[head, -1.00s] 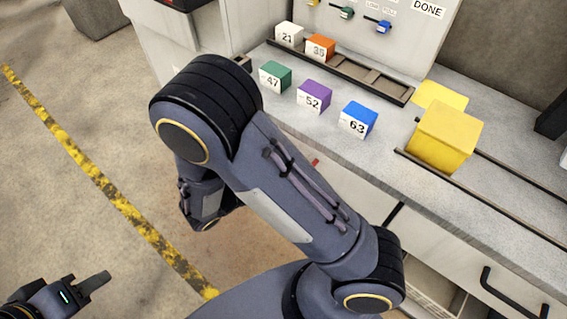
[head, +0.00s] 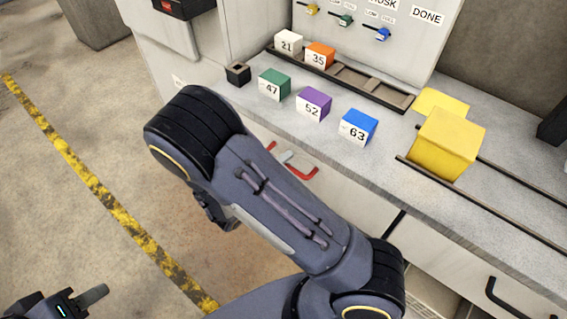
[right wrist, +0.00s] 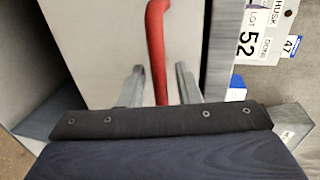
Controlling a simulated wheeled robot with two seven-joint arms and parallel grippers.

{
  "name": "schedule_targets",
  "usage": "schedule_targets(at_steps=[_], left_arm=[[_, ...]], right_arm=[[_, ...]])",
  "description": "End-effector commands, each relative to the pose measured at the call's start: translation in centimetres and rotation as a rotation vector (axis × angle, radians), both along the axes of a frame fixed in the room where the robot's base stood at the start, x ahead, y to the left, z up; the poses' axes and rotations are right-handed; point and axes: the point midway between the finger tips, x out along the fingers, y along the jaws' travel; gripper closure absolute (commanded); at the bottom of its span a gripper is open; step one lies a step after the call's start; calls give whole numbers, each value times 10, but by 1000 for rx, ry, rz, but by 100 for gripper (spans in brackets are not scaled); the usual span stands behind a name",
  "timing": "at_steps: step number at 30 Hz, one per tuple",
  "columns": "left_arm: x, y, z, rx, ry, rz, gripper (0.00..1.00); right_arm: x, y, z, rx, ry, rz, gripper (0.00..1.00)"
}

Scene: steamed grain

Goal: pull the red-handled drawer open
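The red handle (head: 302,174) is on the pale drawer front (head: 345,190) below the counter edge; my right arm hides part of it. The drawer front looks flush with the cabinet. In the right wrist view the handle (right wrist: 157,45) runs down between the two grey fingers of my right gripper (right wrist: 160,85). The fingers stand apart, with a gap on each side of the handle.
On the counter stand a green block (head: 275,85), a purple block (head: 314,103), a blue block (head: 358,126) and a yellow box (head: 446,145). A black-handled drawer (head: 500,300) is at the lower right. Open floor (head: 80,120) lies to the left.

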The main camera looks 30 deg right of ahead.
Motion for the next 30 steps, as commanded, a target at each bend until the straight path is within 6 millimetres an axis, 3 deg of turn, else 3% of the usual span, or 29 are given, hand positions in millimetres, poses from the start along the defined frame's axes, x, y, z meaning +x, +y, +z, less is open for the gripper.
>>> schedule_targets(at_steps=[3, 10, 22, 30], left_arm=[[0, 0, 0, 0, 0, 0, 64], [0, 0, 0, 0, 0, 0, 64], [0, 0, 2, 0, 0, 0, 64], [0, 0, 17, 0, 0, 0, 64]], right_arm=[[0, 0, 0, 0, 0, 0, 72], [0, 0, 0, 0, 0, 0, 100], [-2, 4, 1, 1, 0, 1, 100], [-13, 33, 2, 1, 2, 4, 100]])
